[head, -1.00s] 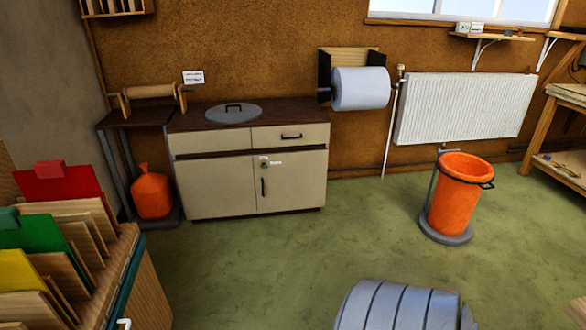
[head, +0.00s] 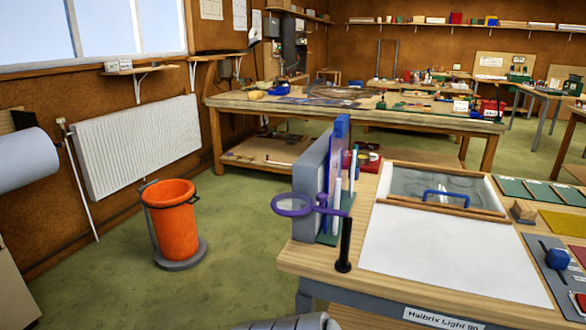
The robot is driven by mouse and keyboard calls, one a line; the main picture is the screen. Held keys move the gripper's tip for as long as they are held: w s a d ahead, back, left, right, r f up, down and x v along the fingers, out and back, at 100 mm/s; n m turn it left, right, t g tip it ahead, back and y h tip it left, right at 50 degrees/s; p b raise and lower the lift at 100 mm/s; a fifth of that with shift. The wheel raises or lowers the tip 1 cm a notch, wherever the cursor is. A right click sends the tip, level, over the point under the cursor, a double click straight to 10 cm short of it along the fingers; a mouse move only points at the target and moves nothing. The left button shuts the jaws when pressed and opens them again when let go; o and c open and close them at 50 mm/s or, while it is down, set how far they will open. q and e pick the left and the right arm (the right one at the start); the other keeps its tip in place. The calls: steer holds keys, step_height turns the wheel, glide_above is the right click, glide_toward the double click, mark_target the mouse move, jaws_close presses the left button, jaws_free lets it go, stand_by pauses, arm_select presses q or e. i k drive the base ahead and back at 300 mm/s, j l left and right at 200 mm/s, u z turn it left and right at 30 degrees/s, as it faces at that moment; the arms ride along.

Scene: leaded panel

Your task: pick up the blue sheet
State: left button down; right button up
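A thin blue sheet (head: 335,165) with a blue tab on top stands upright in a rack of sheets on the left end of the near workbench. A thick grey slab stands on its left, and pale sheets stand close by on its right. Only a narrow side of the blue sheet shows. A purple-rimmed magnifier on a black stand partly covers the rack's front. Neither of my grippers shows in the head view.
The near workbench (head: 400,310) bears a white board (head: 450,255), a glass-topped tray with a blue handle (head: 447,198), and several coloured sheets at right. An orange bin (head: 172,222) stands on the green floor at left. Floor between bin and bench is clear.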

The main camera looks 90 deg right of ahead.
mark_target(338, 145)
steer(key=z, duration=3.05)
steer(key=i+j, duration=0.1)
steer(key=j+z, duration=0.05)
steer(key=j, duration=0.05)
